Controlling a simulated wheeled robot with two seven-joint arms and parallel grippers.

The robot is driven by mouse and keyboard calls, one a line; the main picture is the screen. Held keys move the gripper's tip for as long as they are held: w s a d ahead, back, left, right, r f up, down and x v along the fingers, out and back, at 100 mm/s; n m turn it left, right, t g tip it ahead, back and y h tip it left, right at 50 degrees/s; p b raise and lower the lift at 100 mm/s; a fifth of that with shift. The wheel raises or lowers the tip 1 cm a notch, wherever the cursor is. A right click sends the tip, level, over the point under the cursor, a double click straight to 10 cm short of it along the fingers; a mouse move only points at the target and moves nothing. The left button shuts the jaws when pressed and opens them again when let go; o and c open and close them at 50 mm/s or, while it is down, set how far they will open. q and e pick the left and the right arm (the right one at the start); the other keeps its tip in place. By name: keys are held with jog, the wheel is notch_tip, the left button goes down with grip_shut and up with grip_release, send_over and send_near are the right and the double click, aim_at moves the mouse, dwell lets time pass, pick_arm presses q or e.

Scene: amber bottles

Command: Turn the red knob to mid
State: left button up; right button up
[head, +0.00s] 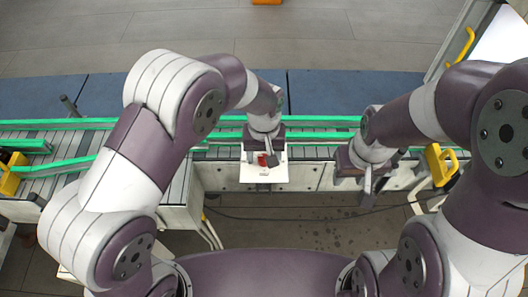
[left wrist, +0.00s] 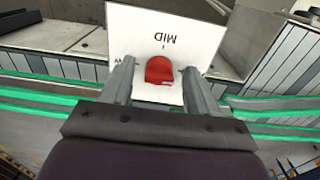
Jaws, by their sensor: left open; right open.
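The red knob (left wrist: 159,70) sits on a white panel (left wrist: 184,27) in the left wrist view. The panel carries the word MID, upside down in this view, with a small mark below it. My left gripper (left wrist: 156,82) is open, with one finger on each side of the knob. I cannot tell whether either finger touches it. In the head view the knob (head: 262,159) shows small beside my left gripper (head: 265,153), above the panel (head: 252,178). My right gripper (head: 367,188) is open and empty, to the right of the panel.
A conveyor with green rails (head: 312,119) runs across behind the panel. Yellow brackets (head: 440,165) stand at the right and far left. A dark cable (head: 300,217) hangs below the conveyor. The floor in front is clear.

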pick_arm(q)
jog(key=shift+s, duration=0.15)
jog(key=shift+c, duration=0.6)
jog(key=c, duration=0.5)
jog(key=shift+w, duration=0.4)
jog(key=c, duration=0.4)
